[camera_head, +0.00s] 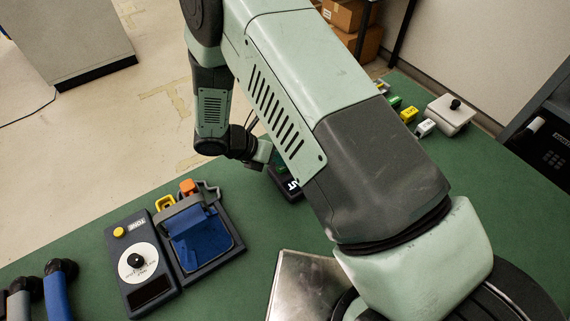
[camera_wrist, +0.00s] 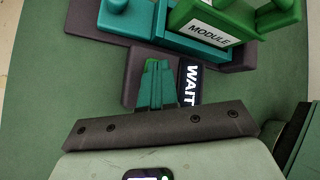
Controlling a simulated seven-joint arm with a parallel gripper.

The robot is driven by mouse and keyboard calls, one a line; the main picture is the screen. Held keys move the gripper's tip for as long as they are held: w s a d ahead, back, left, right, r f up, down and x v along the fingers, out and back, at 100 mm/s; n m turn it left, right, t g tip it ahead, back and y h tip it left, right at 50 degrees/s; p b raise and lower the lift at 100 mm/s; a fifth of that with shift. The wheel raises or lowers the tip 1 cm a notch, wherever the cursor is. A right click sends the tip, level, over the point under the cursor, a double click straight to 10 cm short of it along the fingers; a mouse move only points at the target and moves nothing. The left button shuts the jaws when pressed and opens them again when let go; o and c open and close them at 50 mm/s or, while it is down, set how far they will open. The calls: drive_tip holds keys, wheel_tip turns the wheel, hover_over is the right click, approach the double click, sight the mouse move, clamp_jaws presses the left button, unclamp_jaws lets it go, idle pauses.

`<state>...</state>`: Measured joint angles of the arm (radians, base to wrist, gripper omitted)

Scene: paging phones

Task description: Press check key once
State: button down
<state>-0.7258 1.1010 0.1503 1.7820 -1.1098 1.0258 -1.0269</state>
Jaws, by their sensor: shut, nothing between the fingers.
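My gripper (camera_wrist: 157,66) is shut and empty in the wrist view. Its fingertips lie over the dark unit (camera_wrist: 134,66), just left of a display (camera_wrist: 189,82) reading "WAIT". I cannot tell whether they touch the unit. No key marked "check" can be made out; the fingers hide part of the unit beside the display. In the head view the unit's display (camera_head: 292,185) is partly covered by my arm, and my fingertips cannot be made out there.
A teal housing (camera_wrist: 190,40) and a green "MODULE" block (camera_wrist: 212,28) stand just beyond my fingers. A "TONE" dial unit (camera_head: 137,262) and a blue tray (camera_head: 201,240) lie at the left. Small labelled blocks (camera_head: 408,114) sit at the back right.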

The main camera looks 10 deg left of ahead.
drive_tip(key=shift+r, duration=0.9)
drive_tip(key=shift+r, duration=2.5)
drive_tip(key=shift+r, duration=0.1)
wheel_tip(320, 180, up, 11)
drive_tip(key=m+g, duration=0.2)
drive_tip(key=m, duration=0.5)
hover_over(281, 167)
drive_tip(key=w+d, duration=0.1)
drive_tip(key=d, duration=0.5)
drive_tip(key=s+d+r+m+y, duration=0.3)
drive_tip(key=d+r+m, duration=0.4)
drive_tip(key=r, duration=0.3)
drive_tip(key=s+d+r+m+t+y, duration=0.3)
drive_tip(key=s+d+r+m+y, duration=0.2)
drive_tip(key=s+d+r+m, duration=0.3)
drive_tip(key=s+r+m, duration=0.4)
drive_tip(key=s+m, duration=0.3)
drive_tip(key=m, duration=0.3)
drive_tip(key=shift+r, duration=0.2)
